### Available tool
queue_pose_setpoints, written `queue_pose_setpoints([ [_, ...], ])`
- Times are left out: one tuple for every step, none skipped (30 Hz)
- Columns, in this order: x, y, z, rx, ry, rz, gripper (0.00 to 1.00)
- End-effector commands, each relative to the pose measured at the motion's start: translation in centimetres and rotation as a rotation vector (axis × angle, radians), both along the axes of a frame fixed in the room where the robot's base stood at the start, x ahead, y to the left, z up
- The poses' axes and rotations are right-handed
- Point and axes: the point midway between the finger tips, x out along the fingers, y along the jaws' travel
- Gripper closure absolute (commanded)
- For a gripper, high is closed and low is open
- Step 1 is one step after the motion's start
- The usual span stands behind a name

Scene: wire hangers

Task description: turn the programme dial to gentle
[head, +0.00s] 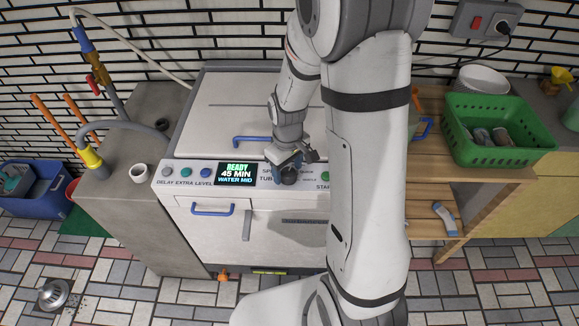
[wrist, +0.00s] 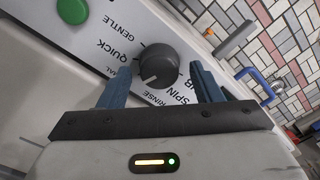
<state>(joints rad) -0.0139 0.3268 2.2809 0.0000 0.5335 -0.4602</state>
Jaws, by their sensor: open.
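The programme dial (wrist: 158,64) is a dark round knob on the white panel of the machine (head: 270,222). Its pale pointer line faces lower left in the wrist view, between the partly hidden "...MAL" label and RINSE. The GENTLE label (wrist: 123,29) is at upper left of the dial, beyond QUICK (wrist: 118,50). My gripper (wrist: 158,70) is open, with one blue finger on each side of the dial. Gaps seem to show between fingers and knob; contact is not clear. In the head view my gripper (head: 291,163) is at the panel and largely covers the dial area.
The display (head: 236,174) reads READY, 45 MIN, WATER MID. A green button (wrist: 72,10) lies near the dial.

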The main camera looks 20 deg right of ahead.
Motion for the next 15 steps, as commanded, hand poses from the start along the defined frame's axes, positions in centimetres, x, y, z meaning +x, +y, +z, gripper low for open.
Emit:
queue_pose_setpoints([
  [0.00,-0.01,0.01,0.000,0.000,0.000,0.41],
  [0.00,-0.01,0.01,0.000,0.000,0.000,0.44],
  [0.00,-0.02,0.02,0.000,0.000,0.000,0.47],
  [0.00,-0.02,0.02,0.000,0.000,-0.001,0.49],
  [0.00,-0.02,0.02,0.000,0.000,-0.001,0.52],
  [0.00,-0.02,0.02,0.000,0.000,-0.001,0.55],
  [0.00,-0.03,0.02,0.000,0.000,-0.001,0.58],
  [0.00,-0.03,0.03,0.000,0.000,-0.001,0.60],
  [0.00,-0.03,0.03,0.000,0.000,-0.001,0.63],
  [0.00,-0.03,0.03,0.000,0.000,-0.001,0.66],
  [0.00,-0.03,0.03,0.000,0.000,-0.001,0.68],
  [0.00,-0.04,0.03,0.000,0.000,-0.001,0.72],
  [0.00,-0.04,0.03,0.000,0.000,-0.001,0.74],
  [0.00,-0.04,0.04,0.000,0.000,-0.001,0.76],
  [0.00,-0.04,0.04,0.000,0.000,-0.001,0.80],
])
